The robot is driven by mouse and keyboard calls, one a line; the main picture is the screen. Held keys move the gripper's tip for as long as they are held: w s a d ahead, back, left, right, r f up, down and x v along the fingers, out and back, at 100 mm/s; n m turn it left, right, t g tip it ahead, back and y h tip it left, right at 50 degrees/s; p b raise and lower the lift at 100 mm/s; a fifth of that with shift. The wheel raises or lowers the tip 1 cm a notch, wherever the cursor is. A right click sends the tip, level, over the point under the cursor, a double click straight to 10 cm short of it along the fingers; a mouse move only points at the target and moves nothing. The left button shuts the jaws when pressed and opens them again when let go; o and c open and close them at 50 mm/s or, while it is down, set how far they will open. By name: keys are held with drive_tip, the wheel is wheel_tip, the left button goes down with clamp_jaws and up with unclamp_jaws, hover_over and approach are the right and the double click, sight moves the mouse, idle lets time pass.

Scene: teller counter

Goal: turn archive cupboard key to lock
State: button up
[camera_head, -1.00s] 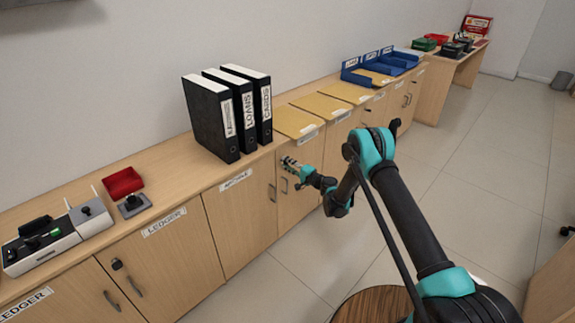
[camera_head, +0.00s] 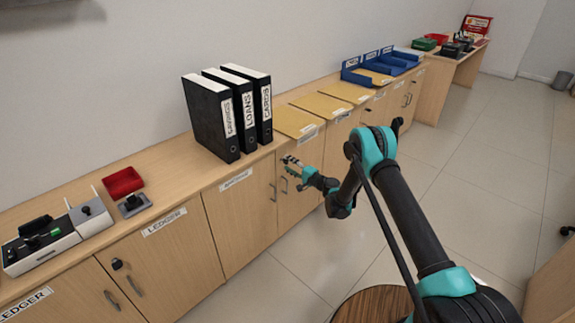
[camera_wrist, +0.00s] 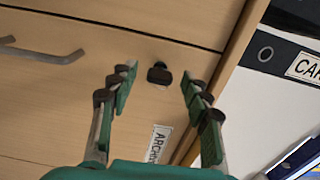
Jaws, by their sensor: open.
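The archive cupboard key (camera_wrist: 159,74) is small and dark, and sits in the door face in the wrist view. Its exact turn is hard to tell. A white label (camera_wrist: 159,143) reading "ARCHI..." is near it, partly hidden by my gripper. My gripper (camera_wrist: 160,82) is open, with one finger on each side of the key in the picture and a clear gap to each. Contact does not show. In the head view, my gripper (camera_head: 291,160) is in front of the archive cupboard (camera_head: 240,222), at its right door, and the key cannot be made out there.
A bar handle (camera_wrist: 40,52) shows at the left of the wrist view. Black binders (camera_head: 238,112) stand on the counter above the cupboard, with yellow folders (camera_head: 297,121) beside them. A ledger cupboard (camera_head: 165,262) with its own dark lock is to the left. The floor in front is clear.

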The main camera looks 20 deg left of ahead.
drive_tip(key=v, duration=0.6)
drive_tip(key=shift+s+d, duration=0.1)
drive_tip(key=d+r+n+h, duration=0.3)
drive_tip(key=d+r, duration=0.5)
drive_tip(key=r, duration=0.4)
drive_tip(key=s+d+r+n+g+h, duration=0.1)
drive_tip(key=s+d+r+h, duration=0.2)
drive_tip(key=d, duration=0.4)
drive_tip(key=s+d+r+h, duration=0.1)
drive_tip(key=s+d+r, duration=0.2)
drive_tip(key=d+r, duration=0.3)
drive_tip(key=s+d+f+g+h, duration=0.1)
drive_tip(key=s+d+h, duration=0.8)
drive_tip(key=s+d, duration=2.2)
drive_tip(key=shift+f+g+h, duration=0.3)
drive_tip(key=shift+f, duration=0.65)
